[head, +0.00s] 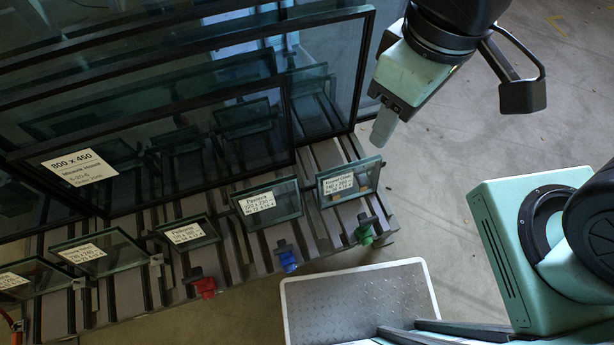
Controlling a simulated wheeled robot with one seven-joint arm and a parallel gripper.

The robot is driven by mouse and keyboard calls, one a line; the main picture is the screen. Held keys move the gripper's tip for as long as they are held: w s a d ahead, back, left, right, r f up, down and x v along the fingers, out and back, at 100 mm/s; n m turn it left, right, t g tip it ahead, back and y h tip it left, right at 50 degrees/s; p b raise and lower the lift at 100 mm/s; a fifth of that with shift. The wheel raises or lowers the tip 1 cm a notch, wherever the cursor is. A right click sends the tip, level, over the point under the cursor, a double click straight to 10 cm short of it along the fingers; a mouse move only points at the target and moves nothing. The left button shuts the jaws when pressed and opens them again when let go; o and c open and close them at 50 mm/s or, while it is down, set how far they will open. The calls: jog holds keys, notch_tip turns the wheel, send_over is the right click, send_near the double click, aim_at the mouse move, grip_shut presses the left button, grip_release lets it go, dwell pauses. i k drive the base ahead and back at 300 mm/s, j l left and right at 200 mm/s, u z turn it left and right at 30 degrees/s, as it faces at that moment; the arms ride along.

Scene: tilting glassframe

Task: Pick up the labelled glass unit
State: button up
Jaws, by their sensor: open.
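Several glass units with white labels lean on a dark slatted rack (322,155). The large dark-framed unit (200,140) at the back carries a label reading "800 x 450". Small labelled units stand in a row along the front: the rightmost (362,184), one to its left (285,208), a third (190,246), a fourth (125,252) and one cut off at the left edge (40,280). I cannot tell which one the task means. My gripper (384,125) is open and empty, pointing down just above and right of the rightmost small unit, apart from it.
Green (365,230), blue (287,256) and red (204,284) clamps sit along the rack's front edge. Larger dark-framed panes (330,60) stand at the back left. A grey textured plate (355,305) lies in front. Bare floor (460,150) is open on the right.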

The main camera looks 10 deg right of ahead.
aim_at(198, 232)
jog(key=k+u, duration=0.15)
jog(key=u, duration=0.3)
jog(key=k+j+u, duration=0.1)
jog(key=u, duration=0.35)
jog(key=k+j+u, duration=0.1)
jog(key=j+u, duration=0.15)
jog(key=u, duration=0.2)
jog(key=z, duration=1.05)
